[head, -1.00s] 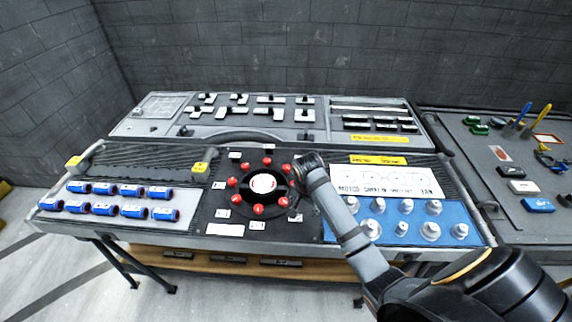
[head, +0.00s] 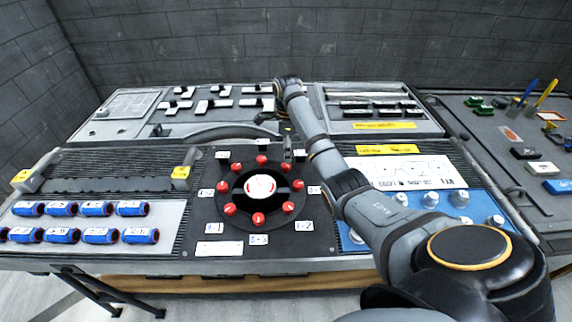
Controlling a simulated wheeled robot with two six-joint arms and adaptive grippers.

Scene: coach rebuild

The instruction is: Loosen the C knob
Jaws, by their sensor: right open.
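A round black dial plate (head: 243,213) carries a ring of several red knobs around a white-and-red centre hub (head: 260,187). Small white label cards stand around the ring; their letters are too small to read, so I cannot tell which knob is C. My right gripper (head: 293,153) is open, pointing down at the upper right of the ring. Its dark fingers are close behind the upper-right red knob (head: 286,167); I cannot tell whether they touch it. The top red knob (head: 262,161) is just left of the fingers. My left gripper is out of view.
Blue cylinders (head: 97,236) lie in rows on the left panel. Grey knobs (head: 430,199) stand on a blue panel at right, partly behind my right arm. A raised switch panel (head: 205,130) lies behind the dial. A side table (head: 500,190) holds tools.

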